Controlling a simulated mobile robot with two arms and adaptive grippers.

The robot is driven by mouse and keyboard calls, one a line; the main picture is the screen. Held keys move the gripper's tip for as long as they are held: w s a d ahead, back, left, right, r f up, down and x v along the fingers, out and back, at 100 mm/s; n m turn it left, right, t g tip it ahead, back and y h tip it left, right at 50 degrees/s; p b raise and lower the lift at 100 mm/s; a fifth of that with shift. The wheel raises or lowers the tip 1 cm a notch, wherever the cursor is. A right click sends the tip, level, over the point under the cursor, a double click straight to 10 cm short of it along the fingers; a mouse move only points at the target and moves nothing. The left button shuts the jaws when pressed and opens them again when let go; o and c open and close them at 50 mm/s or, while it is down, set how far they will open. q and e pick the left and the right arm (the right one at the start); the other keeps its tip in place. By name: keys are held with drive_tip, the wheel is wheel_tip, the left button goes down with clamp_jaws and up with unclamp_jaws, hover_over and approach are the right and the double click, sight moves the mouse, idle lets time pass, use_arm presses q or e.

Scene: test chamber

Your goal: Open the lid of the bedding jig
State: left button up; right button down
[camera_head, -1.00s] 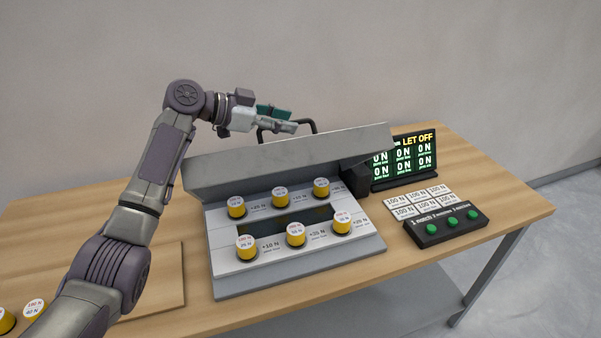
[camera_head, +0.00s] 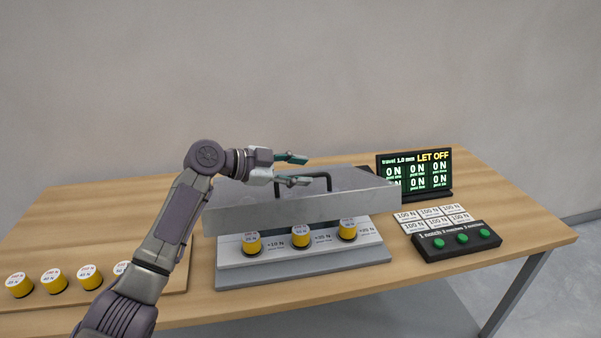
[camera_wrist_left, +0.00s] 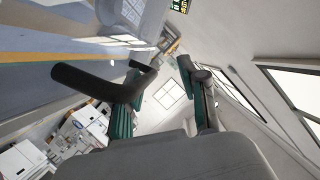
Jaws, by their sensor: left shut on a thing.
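The bedding jig (camera_head: 270,274) stands on the table as a grey sloped base. Its grey lid (camera_head: 300,208) is partly raised, with the front edge above the base and hiding the rear of the jig. A black bar handle (camera_head: 318,174) is on top of the lid. My left gripper (camera_head: 305,170) is at this handle, its teal-padded fingers some way apart and shut on it. In the left wrist view the dark handle (camera_wrist_left: 105,82) runs close by one finger; the exact contact is hard to see. My right gripper is out of view.
Several yellow weights (camera_head: 300,237) show on the jig below the lid. More yellow weights (camera_head: 90,277) stand on a wooden board at the left. A lit display (camera_head: 415,172), white 100 N cards (camera_head: 437,218) and a green-button box (camera_head: 460,241) are at the right.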

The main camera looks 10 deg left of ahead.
sight(269, 197)
use_arm(q)
drive_tip(key=shift+a+r, duration=0.1)
drive_tip(key=shift+a, duration=0.05)
drive_tip(key=shift+v, duration=3.55)
drive_tip(key=shift+f+b+v, duration=0.2)
drive_tip(key=shift+b+v, duration=0.3)
drive_tip(key=shift+v, duration=3.7)
drive_tip(key=shift+s, duration=0.2)
